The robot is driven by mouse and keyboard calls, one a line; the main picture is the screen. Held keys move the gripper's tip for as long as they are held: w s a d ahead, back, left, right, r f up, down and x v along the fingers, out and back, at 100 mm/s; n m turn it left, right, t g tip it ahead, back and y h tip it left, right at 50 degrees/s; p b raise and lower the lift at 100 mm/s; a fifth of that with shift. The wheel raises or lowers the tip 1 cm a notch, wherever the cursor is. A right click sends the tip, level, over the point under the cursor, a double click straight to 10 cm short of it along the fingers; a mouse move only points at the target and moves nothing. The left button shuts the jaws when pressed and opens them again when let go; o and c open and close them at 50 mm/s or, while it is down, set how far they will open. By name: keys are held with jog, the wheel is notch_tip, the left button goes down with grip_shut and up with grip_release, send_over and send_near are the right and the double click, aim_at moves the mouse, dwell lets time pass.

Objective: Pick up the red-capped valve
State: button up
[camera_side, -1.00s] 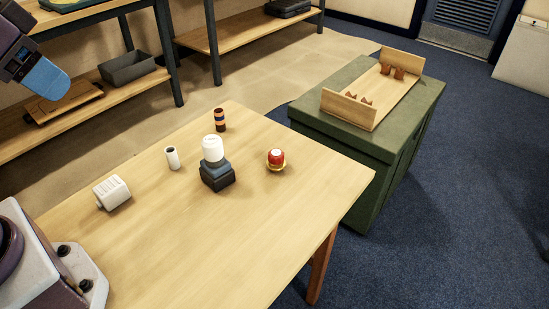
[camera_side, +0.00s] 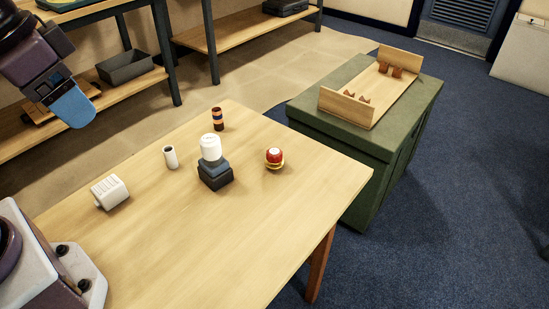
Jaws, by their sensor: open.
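The red-capped valve (camera_side: 274,156) stands upright on the wooden table (camera_side: 185,245), right of the table's middle. It has a round red cap with a small pale spot on top and a yellow, brass-like lower part. My gripper (camera_side: 72,108) is at the upper left, blue at its end, high above the table's far left side and well away from the valve. It is open and holds nothing that I can see. The gap between its fingers does not show clearly from this side.
A white-topped dark block (camera_side: 213,165) stands just left of the valve. A striped cylinder (camera_side: 217,119), a white cylinder (camera_side: 171,157) and a white ribbed block (camera_side: 109,191) are farther left. A wooden rack (camera_side: 375,95) sits on a green chest (camera_side: 405,118). The table's front is clear.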

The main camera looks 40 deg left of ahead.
jog(key=w+d+f+m+g+y, duration=0.3)
jog(key=w+d+f+m+y, duration=0.2)
jog(key=w+f+m, duration=0.45)
jog(key=m+t+y, duration=0.5)
jog(key=m+t, duration=0.1)
jog(key=m, duration=0.7)
send_near(275, 155)
jog(key=s+f, duration=0.1)
jog(key=s, duration=0.1)
jog(key=s+a+f, duration=0.1)
jog(key=s, duration=0.1)
jog(key=s+f, duration=0.1)
jog(key=s, duration=0.2)
jog(key=shift+a+f, duration=0.3)
jog(key=w+t, duration=0.1)
jog(key=w+d+r+m+t, duration=0.1)
jog(key=w+d+m, duration=0.1)
jog(key=shift+w+r+t, duration=0.3)
jog(key=shift+w+t, duration=0.1)
jog(key=shift+w+r+m, duration=0.15)
jog(key=shift+w+m, duration=0.05)
jog(key=shift+m, duration=0.35)
jog(key=x, duration=0.6)
jog(key=shift+w+a, duration=0.2)
jog(key=shift+r+x, duration=0.1)
jog(key=shift+x, duration=1.45)
jog(key=shift+r+x, duration=0.15)
jog(key=shift+x, duration=1.4)
jog(key=shift+w, duration=0.2)
